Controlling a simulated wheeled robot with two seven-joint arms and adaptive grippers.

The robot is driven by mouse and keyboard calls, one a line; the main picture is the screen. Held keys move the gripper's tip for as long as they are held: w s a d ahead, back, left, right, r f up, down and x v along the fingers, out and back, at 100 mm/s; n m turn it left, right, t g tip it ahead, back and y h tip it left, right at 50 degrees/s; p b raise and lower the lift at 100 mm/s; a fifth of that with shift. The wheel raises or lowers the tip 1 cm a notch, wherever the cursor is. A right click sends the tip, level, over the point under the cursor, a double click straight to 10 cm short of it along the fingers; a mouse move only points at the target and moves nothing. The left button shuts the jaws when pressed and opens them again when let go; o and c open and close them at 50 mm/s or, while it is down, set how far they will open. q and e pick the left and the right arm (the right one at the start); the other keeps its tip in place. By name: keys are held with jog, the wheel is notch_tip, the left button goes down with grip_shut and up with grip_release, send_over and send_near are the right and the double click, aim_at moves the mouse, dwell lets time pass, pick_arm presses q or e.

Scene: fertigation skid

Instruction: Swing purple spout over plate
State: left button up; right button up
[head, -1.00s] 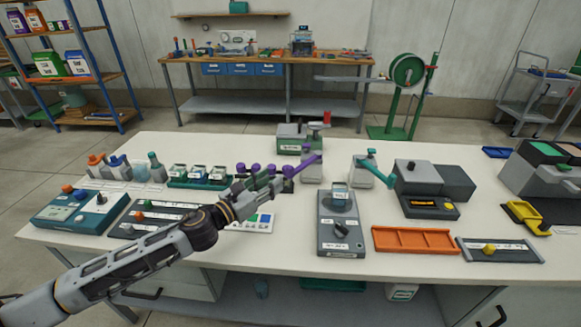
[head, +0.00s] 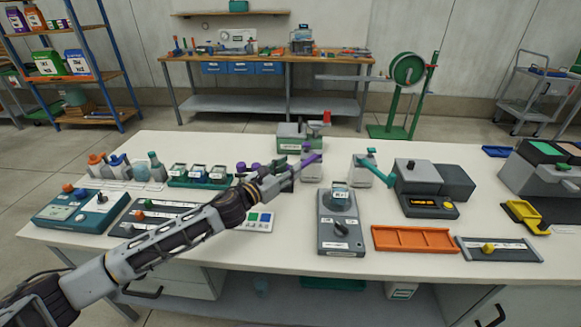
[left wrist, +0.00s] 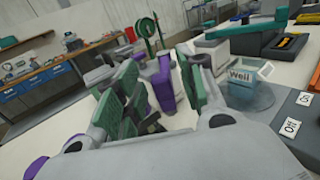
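The purple spout (head: 309,160) sits on a small grey block (head: 312,174) near the middle of the table, partly hidden by my arm. My left gripper (head: 291,174) is right at it, coming in from the left. In the left wrist view, the two green-padded fingers (left wrist: 158,95) stand apart, with the purple spout (left wrist: 164,86) showing between and beyond them. I cannot tell whether they touch it. A clear cup labelled "Well" (left wrist: 242,77) stands on a round clear plate (left wrist: 250,101), to the right of the fingers. My right gripper is not in view.
A grey unit with a dial (head: 342,232) stands right of my forearm. A teal spout (head: 376,165) on a grey block is further right. An orange tray (head: 413,240) lies at the front. A green and grey box (head: 298,137) stands behind the purple spout.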

pick_arm(q)
jog(key=shift+w+d, duration=0.4)
jog(key=shift+w, duration=0.1)
jog(key=shift+c, duration=0.3)
grip_shut()
